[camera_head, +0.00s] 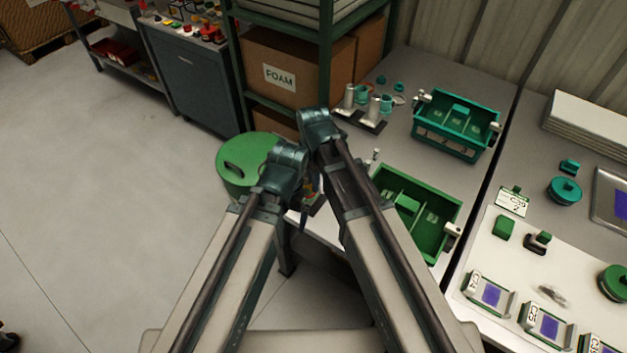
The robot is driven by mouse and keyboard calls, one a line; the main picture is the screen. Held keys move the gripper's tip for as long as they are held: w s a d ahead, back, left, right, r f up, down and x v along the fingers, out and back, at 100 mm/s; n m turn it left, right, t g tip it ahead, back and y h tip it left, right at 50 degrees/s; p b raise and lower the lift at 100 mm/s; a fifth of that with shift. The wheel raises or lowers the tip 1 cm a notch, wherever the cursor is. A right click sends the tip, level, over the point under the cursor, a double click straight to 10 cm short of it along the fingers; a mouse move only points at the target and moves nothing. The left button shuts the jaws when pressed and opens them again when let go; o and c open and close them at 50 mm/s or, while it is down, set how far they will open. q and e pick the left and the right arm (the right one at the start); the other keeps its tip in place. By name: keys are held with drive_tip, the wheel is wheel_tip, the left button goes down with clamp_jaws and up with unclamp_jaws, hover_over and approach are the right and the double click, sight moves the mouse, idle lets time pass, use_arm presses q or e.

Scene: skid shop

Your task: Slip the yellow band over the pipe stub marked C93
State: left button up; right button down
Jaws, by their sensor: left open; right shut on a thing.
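My two arms reach in from the bottom, their wrist joints close together near the middle. My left gripper (303,216) is the lower one; it is open, small and partly covered by the arm links. My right gripper (316,200) is just beyond it, mostly hidden behind my arm. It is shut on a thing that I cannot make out. I cannot see the yellow band. Grey metal cylinders (349,96) stand on a dark base on the bench, beside teal cups. I cannot read any mark C93 or tell which stub carries it.
A green divided bin (440,240) sits right of my arms, with a teal bin (438,136) behind it. A green drum (228,180) stands left of my wrists. Labelled fixtures with purple panels (491,295) line the right bench. A shelf with a FOAM box (279,50) stands behind.

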drive_tip(key=shift+f+b, duration=0.8)
drive_tip(key=shift+f, duration=0.05)
idle(1.2)
drive_tip(key=shift+f, duration=0.1)
drive_tip(key=c, duration=0.8)
unclamp_jaws()
drive_tip(key=shift+c, duration=0.2)
drive_tip(key=shift+o, duration=0.4)
drive_tip(key=shift+o, duration=0.3)
drive_tip(key=shift+o, duration=1.3)
drive_tip(key=shift+r, duration=0.2)
wheel_tip(320, 180, up, 11)
drive_tip(key=p, duration=1.1)
